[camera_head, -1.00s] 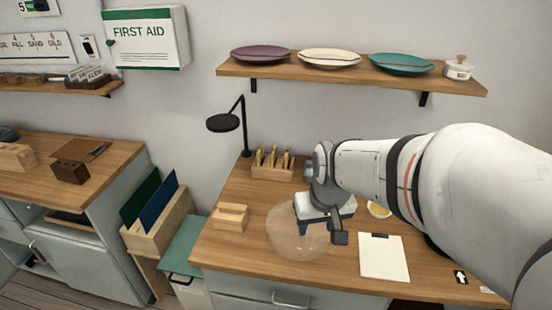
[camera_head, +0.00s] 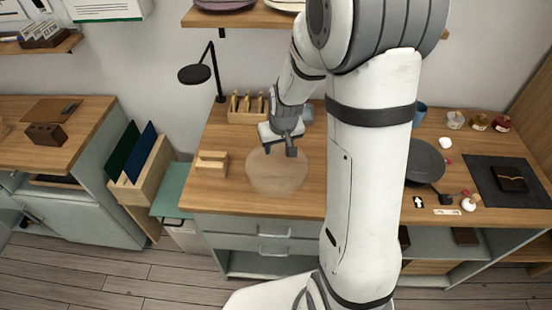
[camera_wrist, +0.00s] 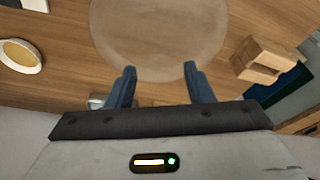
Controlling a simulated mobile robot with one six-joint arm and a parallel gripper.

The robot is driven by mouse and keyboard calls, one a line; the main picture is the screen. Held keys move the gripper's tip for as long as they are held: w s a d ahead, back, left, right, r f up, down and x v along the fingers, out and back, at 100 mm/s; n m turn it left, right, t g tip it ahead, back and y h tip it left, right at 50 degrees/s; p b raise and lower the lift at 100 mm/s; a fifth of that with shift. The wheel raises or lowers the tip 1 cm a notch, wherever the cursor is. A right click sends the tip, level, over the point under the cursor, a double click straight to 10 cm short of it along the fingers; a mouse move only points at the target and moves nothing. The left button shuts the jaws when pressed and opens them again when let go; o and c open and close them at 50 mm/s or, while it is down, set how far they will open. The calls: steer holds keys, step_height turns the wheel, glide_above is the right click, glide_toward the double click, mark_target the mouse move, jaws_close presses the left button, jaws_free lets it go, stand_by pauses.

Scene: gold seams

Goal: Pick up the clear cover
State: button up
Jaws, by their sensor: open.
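The clear cover (camera_head: 277,176) is a round, see-through dome on the wooden worktop, left of my upright arm. It also shows in the wrist view (camera_wrist: 158,30) as a faint round shape at the top. My gripper (camera_wrist: 160,68) is open, with two blue fingers apart and nothing between them. In the wrist view the fingertips overlap the cover's near edge; I cannot tell whether they touch it. In the head view my gripper (camera_head: 282,148) is at the cover's back edge, its fingers hard to see.
A wooden block holder (camera_head: 212,161) stands left of the cover, and a rack of tools (camera_head: 247,108) behind it. A black lamp (camera_head: 196,73) rises at the back. A small bowl (camera_wrist: 20,56) shows in the wrist view. A dark pan (camera_head: 425,160) lies right of my arm.

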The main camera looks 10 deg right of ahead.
steer(key=shift+x, duration=1.2)
jaws_close()
